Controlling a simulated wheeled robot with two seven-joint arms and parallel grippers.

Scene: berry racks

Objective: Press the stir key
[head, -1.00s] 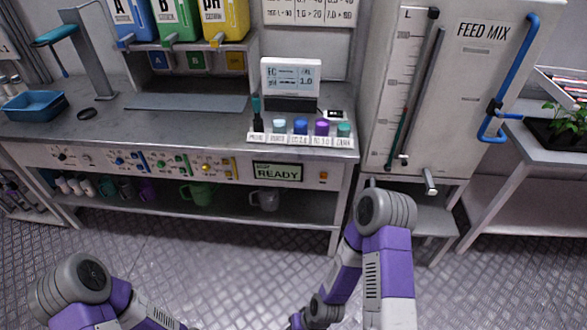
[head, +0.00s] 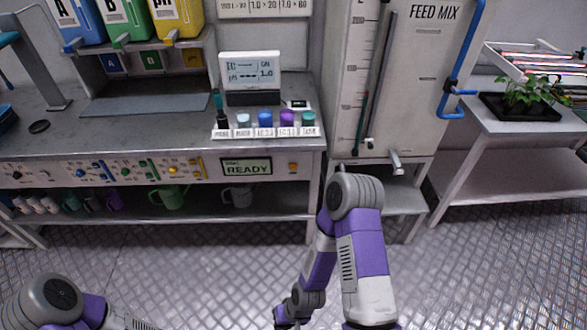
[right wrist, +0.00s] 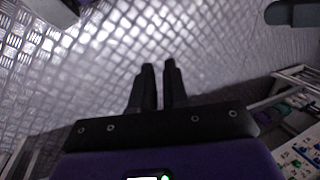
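The control panel (head: 110,172) on the bench front holds rows of small coloured knobs and keys, a screen reading READY (head: 246,167) and an orange key (head: 293,167) right of it. The key labels are too small to read, so I cannot tell which is the stir key. My right gripper (right wrist: 159,66) points over the metal floor in the right wrist view, its two fingers close together with only a thin gap and nothing between them. In the head view it is low at the bottom edge, well below and apart from the panel. My left gripper is out of view.
Coloured-cap bottles (head: 265,120) and a meter (head: 250,75) stand on the bench top (head: 165,128). Mugs (head: 168,196) sit on the shelf below. The FEED MIX tank (head: 420,80) with a tap stands to the right. Floor before the bench is open.

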